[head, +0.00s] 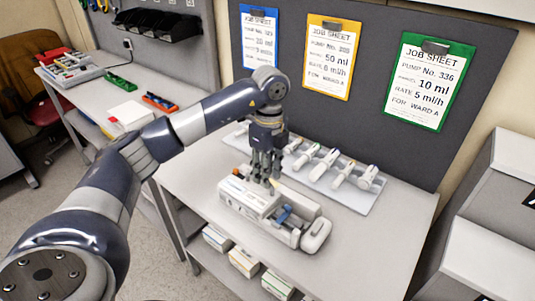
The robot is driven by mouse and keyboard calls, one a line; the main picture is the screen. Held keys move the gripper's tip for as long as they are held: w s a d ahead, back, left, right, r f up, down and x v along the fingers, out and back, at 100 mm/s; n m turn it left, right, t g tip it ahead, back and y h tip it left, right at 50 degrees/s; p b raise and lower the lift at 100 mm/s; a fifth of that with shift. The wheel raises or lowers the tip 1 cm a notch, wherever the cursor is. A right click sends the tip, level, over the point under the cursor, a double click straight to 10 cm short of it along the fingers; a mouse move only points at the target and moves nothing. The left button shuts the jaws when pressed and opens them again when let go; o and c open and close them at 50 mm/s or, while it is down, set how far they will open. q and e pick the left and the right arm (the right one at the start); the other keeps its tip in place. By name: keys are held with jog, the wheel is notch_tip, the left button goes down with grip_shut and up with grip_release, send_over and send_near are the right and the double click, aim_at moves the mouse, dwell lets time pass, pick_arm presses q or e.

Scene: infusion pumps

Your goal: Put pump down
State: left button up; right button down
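A white infusion pump (254,198) with a blue part on it lies along the bench (362,240), near its front left. I cannot tell for sure whether its whole underside touches the bench top. My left gripper (267,177) points down at the pump's rear left part. Its dark fingers are close together and overlap the pump in the picture. I cannot tell whether they are closed on the pump or only beside it. My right gripper is not in view.
A pale tray (356,199) with several white syringes lies behind the pump. Blue, yellow and green job sheets (429,84) hang on the dark board behind. Boxes (244,262) stand on a lower shelf. The bench is clear to the pump's right.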

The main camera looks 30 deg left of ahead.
pick_arm(q)
notch_tip(320, 180, up, 10)
jog(key=shift+w, duration=0.2)
dwell(0.7)
